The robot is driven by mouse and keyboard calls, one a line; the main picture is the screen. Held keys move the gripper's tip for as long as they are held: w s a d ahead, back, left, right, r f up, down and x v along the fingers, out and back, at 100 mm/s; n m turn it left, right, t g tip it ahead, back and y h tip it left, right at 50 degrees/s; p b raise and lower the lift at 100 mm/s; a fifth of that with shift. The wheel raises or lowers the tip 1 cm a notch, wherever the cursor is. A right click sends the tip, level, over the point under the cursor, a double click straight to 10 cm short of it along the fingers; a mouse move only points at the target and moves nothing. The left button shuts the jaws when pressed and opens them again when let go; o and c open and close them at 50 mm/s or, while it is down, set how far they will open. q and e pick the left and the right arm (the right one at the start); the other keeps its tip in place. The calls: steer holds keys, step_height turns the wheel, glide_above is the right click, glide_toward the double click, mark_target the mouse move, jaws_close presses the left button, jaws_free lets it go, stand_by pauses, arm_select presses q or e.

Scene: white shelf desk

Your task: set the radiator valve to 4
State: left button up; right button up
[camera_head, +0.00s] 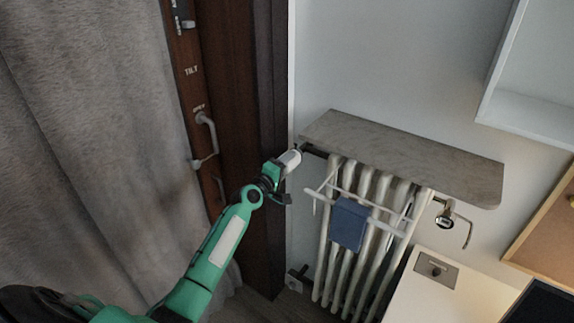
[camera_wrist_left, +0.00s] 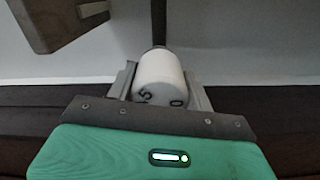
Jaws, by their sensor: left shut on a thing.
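The radiator valve (camera_head: 290,159) is a white cylindrical knob at the upper left of the white radiator (camera_head: 333,235), just under the left end of the grey shelf. My left gripper (camera_head: 284,166) is shut on it, coming from the lower left. In the left wrist view the valve (camera_wrist_left: 160,80) sits between the two grey fingers of my left gripper (camera_wrist_left: 160,92). Dark marks on its face read like a 5 at left and a 0 at right. Any pointer mark is not visible, so I cannot tell the setting. My right gripper is not in view.
A grey stone shelf (camera_head: 410,155) covers the radiator top. A white drying rack (camera_head: 384,209) with a blue cloth (camera_head: 349,222) hangs on the radiator's front. A dark wooden frame with a door handle (camera_head: 207,137) and a grey curtain (camera_head: 75,140) stand left. A white desk (camera_head: 448,298) is lower right.

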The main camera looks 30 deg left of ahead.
arm_select(q)
steer(key=o, duration=1)
steer(key=shift+c, duration=0.2)
steer(key=shift+s, duration=0.1)
steer(key=s+a+b, duration=0.2)
steer(key=s, duration=1.1)
steer(key=shift+s, duration=0.3)
